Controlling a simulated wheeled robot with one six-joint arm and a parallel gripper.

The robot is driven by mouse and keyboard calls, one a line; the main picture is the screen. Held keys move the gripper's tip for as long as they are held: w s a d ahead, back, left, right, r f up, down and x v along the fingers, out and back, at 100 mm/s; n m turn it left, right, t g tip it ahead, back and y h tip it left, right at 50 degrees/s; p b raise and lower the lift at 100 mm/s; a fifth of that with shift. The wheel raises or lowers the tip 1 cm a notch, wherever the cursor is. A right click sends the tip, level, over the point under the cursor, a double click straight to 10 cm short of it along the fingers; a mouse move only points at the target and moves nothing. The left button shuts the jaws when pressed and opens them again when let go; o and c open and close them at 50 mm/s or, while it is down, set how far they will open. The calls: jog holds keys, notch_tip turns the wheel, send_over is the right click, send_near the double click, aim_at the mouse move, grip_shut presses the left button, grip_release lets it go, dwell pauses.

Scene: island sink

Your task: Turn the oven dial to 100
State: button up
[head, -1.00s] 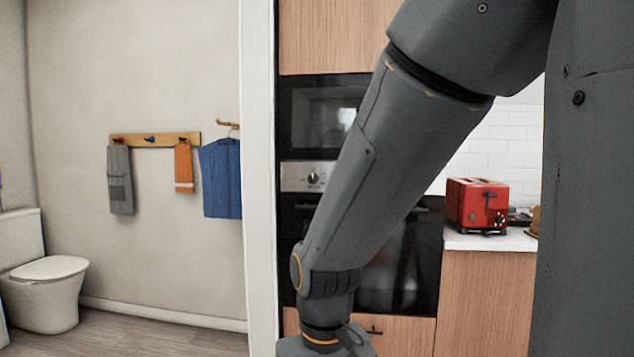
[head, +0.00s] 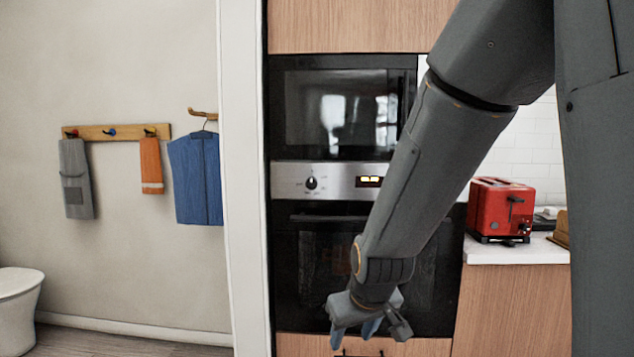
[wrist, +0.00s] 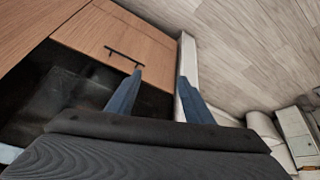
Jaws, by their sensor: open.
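The oven dial (head: 311,183) is a small dark round knob on the silver control panel (head: 290,181), with faint markings around it that are too small to read. A lit display (head: 369,181) is to its right. The oven door (head: 310,262) is below the panel and is partly hidden by my arm. My gripper (head: 352,341) hangs low in front of the oven, well below the dial and apart from it. In the wrist view its two blue fingers (wrist: 158,82) are spread with nothing between them. The dial does not show in the wrist view.
A microwave (head: 335,108) is above the panel. A wooden drawer (wrist: 120,45) with a black handle is below the oven. A white wall edge (head: 241,200) stands just left of the oven. A red toaster (head: 501,208) sits on the counter at right.

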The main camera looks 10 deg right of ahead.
jog(key=w+r+n+t+p, duration=0.2)
jog(key=w+r+t, duration=0.25)
jog(key=w, duration=0.55)
jog(key=n+t+h+p, duration=0.35)
jog(key=t+p, duration=0.25)
jog(key=t, duration=0.5)
send_near(312, 186)
jog(key=shift+y, duration=0.45)
jog(key=x, duration=0.4)
jog(key=p+x, duration=0.1)
jog(key=x, duration=0.3)
jog(key=shift+w+d+r, duration=0.1)
jog(key=shift+d+r, duration=0.1)
jog(key=shift+d, duration=0.05)
jog(key=c, duration=1)
